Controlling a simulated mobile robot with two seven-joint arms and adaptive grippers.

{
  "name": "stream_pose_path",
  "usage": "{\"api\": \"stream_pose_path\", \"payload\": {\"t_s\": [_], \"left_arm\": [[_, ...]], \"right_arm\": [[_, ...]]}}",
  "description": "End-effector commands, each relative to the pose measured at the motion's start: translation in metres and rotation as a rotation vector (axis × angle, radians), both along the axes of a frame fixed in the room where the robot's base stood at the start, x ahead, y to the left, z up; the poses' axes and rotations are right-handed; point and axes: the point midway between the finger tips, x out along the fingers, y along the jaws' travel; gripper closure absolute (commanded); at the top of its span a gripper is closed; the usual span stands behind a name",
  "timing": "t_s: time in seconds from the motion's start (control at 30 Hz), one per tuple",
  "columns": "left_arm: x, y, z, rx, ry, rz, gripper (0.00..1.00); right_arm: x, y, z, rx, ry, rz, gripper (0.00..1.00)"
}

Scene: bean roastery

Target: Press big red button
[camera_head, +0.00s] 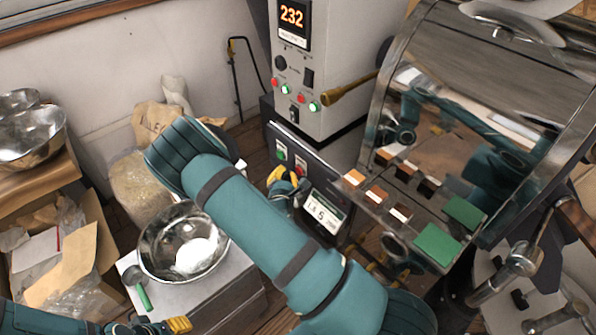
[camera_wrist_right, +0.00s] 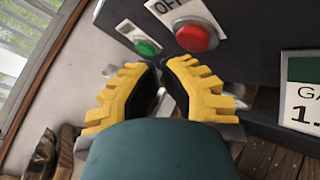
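The big red button (camera_wrist_right: 196,38) sits on a dark panel, under a label reading "OFF". In the head view the red button (camera_head: 299,171) shows small, just beside my right gripper (camera_head: 286,179). In the right wrist view my right gripper (camera_wrist_right: 161,72) has its yellow fingers brought together with nothing between them. Its tips lie below and left of the red button, apart from it in the picture; the exact distance is unclear. My left gripper (camera_head: 165,325) is low at the bottom left, partly cut off, with a yellow fingertip showing.
A green button (camera_wrist_right: 147,47) is left of the red one. A scale sign (camera_head: 326,213) stands right of my right gripper. A control cabinet (camera_head: 322,90) with smaller buttons rises behind. A steel bowl (camera_head: 150,245) sits on a bench, and colour sample cards (camera_head: 437,245) lie to the right.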

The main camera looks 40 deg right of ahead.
Motion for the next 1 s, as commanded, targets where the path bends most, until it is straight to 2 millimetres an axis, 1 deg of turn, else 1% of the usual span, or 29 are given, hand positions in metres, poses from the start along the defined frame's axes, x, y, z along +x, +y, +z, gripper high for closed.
{"api": "stream_pose_path", "payload": {"t_s": [0.23, 0.33, 0.8, 1.0], "left_arm": [[0.0, 0.0, 0.0, 0.0, 0.0, 0.0, 0.53], [0.0, 0.0, 0.0, 0.0, 0.0, 0.0, 0.53], [0.0, 0.0, 0.002, 0.0, 0.0, 0.0, 0.53], [0.0, 0.0, 0.002, 0.0, 0.0, 0.0, 0.53]], "right_arm": [[0.0, 0.0, 0.0, 0.0, 0.001, -0.001, 1.0], [0.0, 0.004, 0.0, 0.001, 0.001, 0.001, 1.0], [-0.004, 0.044, 0.0, 0.0, 0.001, 0.001, 1.0], [-0.004, 0.05, 0.0, 0.0, 0.001, -0.001, 1.0]]}}
